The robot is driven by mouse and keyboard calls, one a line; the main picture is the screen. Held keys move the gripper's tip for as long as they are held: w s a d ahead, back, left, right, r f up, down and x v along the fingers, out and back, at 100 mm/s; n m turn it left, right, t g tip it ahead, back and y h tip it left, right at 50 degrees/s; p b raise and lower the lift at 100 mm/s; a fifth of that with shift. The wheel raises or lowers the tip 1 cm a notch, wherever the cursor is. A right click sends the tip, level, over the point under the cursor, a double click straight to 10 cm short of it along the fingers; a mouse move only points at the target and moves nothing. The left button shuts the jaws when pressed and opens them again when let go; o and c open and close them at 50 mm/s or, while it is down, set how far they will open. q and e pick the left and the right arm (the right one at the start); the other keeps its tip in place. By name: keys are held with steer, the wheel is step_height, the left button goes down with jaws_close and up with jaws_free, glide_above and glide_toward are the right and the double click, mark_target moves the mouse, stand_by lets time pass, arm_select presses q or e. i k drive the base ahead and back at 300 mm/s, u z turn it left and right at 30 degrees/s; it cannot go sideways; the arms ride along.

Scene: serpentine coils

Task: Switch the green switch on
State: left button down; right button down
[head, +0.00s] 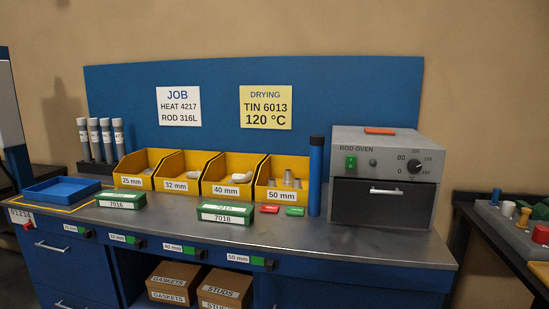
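The green switch (351,163) is a small upright rocker on the left of the front panel of the grey rod oven (345,142). It is too small to tell which way it is pressed. A small dark round part (373,163) sits to its right, and a black dial (414,166) marked with numbers is further right. The oven door (383,202) below, with a silver handle, is shut. Neither of my grippers is in view.
A tall blue cylinder (316,176) with a black top stands just left of the oven. Yellow bins (227,188), green boxes (227,210) and a blue tray (62,190) fill the bench leftward. Bare bench (300,235) lies in front.

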mark_target(351, 160)
steer(key=u, duration=0.35)
steer(key=i, duration=1.2)
steer(key=z, duration=0.35)
